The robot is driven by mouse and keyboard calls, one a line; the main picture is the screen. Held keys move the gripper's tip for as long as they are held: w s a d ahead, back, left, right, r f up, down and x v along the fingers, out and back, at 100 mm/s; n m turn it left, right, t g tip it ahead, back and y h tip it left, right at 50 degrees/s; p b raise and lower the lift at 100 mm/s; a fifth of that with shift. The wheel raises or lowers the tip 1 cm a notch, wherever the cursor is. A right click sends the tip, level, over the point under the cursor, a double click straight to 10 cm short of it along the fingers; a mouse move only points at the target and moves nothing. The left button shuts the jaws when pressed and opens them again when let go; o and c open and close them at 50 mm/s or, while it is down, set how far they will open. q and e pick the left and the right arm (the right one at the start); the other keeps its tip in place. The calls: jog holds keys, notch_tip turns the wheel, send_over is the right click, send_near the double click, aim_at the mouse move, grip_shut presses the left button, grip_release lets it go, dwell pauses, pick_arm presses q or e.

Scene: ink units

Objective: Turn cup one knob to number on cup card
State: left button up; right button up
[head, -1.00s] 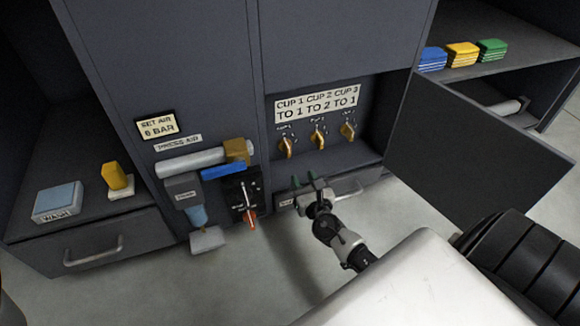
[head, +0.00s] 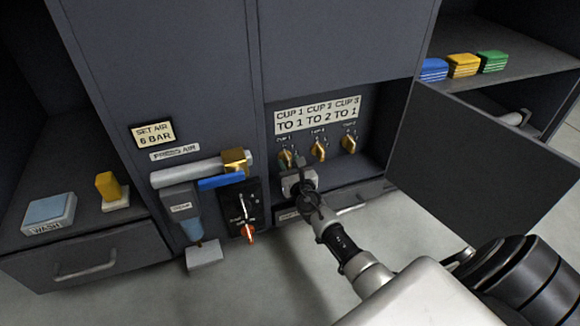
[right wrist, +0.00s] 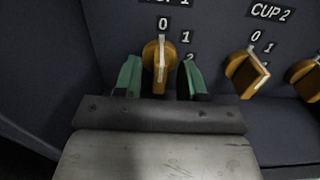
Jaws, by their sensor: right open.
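The cup card (head: 317,115) on the panel reads "CUP 1 CUP 2 CUP 3, TO 1 TO 2 TO 1". Below it are three orange knobs: the cup one knob (head: 286,158), the cup two knob (head: 318,150) and the cup three knob (head: 349,144). In the right wrist view the cup one knob (right wrist: 157,62) points its white line up at 0, with 1 to its upper right. My right gripper (right wrist: 160,78) is open, its green fingers on either side of the cup one knob. Whether they touch it is unclear. The cup two knob (right wrist: 246,72) is to the right. My left gripper is not in view.
An open door panel (head: 487,160) stands right of the knobs. Left are a pipe with a blue lever (head: 221,183), a black dial box (head: 241,208) and a "SET AIR 6 BAR" card (head: 153,134). Drawer handles stick out below.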

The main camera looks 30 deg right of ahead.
grip_shut()
jog(key=shift+m, duration=0.8)
jog(key=shift+f+m+b, duration=0.1)
jog(key=shift+m+b, duration=0.55)
jog(key=shift+m, duration=0.55)
jog(key=m, duration=0.3)
jog(key=shift+d+b, duration=0.1)
jog(key=shift+b, duration=0.3)
jog(key=shift+m, duration=0.8)
